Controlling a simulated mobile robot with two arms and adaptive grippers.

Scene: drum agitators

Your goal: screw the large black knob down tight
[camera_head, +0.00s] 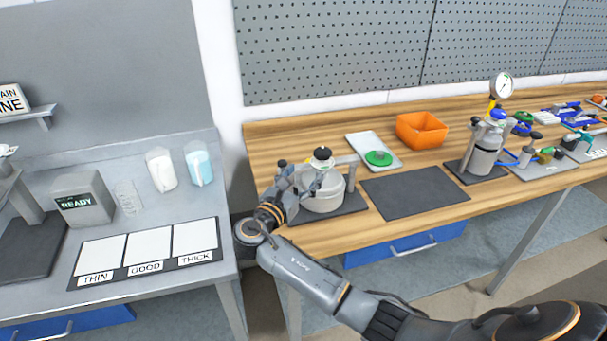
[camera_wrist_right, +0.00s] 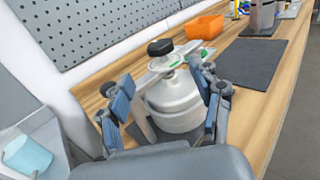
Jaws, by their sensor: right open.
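The large black knob (camera_wrist_right: 160,47) sits on top of the arm across a pale grey drum (camera_wrist_right: 174,100). In the head view the knob (camera_head: 322,153) shows above the drum (camera_head: 325,196), which stands on a dark mat at the left end of the wooden bench. My right gripper (camera_wrist_right: 165,92) is open, its blue-padded fingers spread on either side of the drum in the wrist view. In the head view my right gripper (camera_head: 300,180) is at the drum's left side, below the knob, and partly covers the drum. I cannot tell whether the fingers touch it. My left gripper is not in view.
A white tray with a green disc (camera_head: 378,158) and an orange bin (camera_head: 421,130) stand behind and right. A bare dark mat (camera_head: 415,190) lies right of the drum. A gauge vessel (camera_head: 485,150) stands farther right. A grey counter (camera_head: 150,210) with a labelled panel is at left.

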